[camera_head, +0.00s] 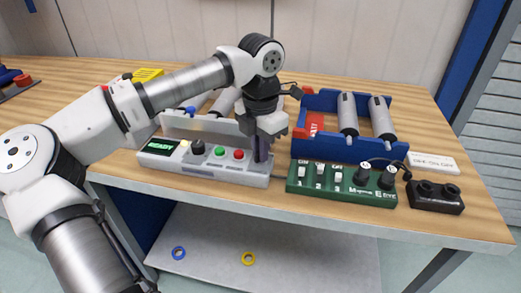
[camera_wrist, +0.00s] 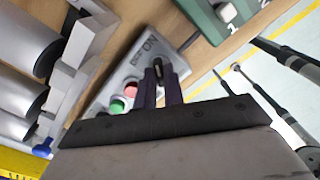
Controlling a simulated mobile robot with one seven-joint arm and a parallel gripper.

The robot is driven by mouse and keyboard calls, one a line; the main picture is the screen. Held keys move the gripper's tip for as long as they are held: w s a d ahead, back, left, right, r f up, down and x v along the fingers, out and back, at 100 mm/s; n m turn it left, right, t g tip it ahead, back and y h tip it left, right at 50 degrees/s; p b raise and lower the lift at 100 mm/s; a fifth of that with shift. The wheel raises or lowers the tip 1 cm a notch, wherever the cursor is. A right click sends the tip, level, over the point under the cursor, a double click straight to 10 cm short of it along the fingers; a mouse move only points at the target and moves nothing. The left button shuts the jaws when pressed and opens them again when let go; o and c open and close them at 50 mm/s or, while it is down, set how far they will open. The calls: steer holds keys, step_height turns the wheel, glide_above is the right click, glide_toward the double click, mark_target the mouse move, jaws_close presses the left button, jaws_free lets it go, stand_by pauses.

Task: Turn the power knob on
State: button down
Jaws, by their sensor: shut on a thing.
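The light grey control panel (camera_head: 205,172) stands at the front of the wooden bench. My gripper (camera_head: 262,155) reaches down to the panel's right end. In the wrist view my gripper (camera_wrist: 160,75) has its two fingers closed around the dark power knob (camera_wrist: 158,67), beside small ON/OFF lettering. The fingers hide this knob in the head view. I cannot read the knob's angle for certain.
A green switch box (camera_head: 340,190) with several switches and knobs stands right of the panel. Behind it is a blue rack (camera_head: 318,150) with grey cylinders.

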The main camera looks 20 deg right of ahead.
steer(key=shift+m, duration=1)
steer(key=c, duration=1.5)
jaws_free()
steer(key=shift+r, duration=0.1)
step_height(320, 180, up, 14)
